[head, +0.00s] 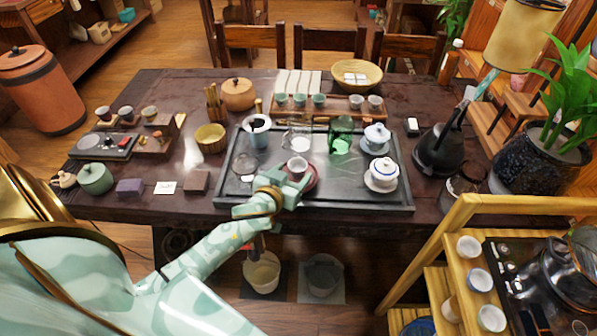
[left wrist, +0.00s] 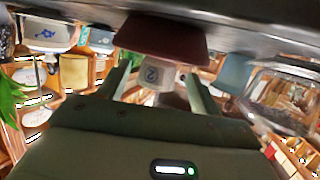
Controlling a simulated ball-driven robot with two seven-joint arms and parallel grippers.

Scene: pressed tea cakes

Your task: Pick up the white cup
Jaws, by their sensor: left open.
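A small white cup (head: 297,166) sits on a dark red saucer (head: 313,181) near the middle of the black tea tray (head: 232,193). My left gripper (head: 293,180) is at the near side of the cup, low over the tray. In the left wrist view, which looks upside down, the white cup (left wrist: 157,76) with a blue mark shows between the two spread fingers of my left gripper (left wrist: 160,84). The saucer (left wrist: 160,40) shows above it there. The gripper is open; I cannot tell whether a finger touches the cup. My right gripper is not in view.
Two lidded white bowls (head: 383,175) stand right of the cup. A glass pitcher (head: 300,142) and a green glass vessel (head: 341,137) stand behind it. A row of small cups (head: 319,100) is at the back. A black kettle (head: 441,150) stands at the right.

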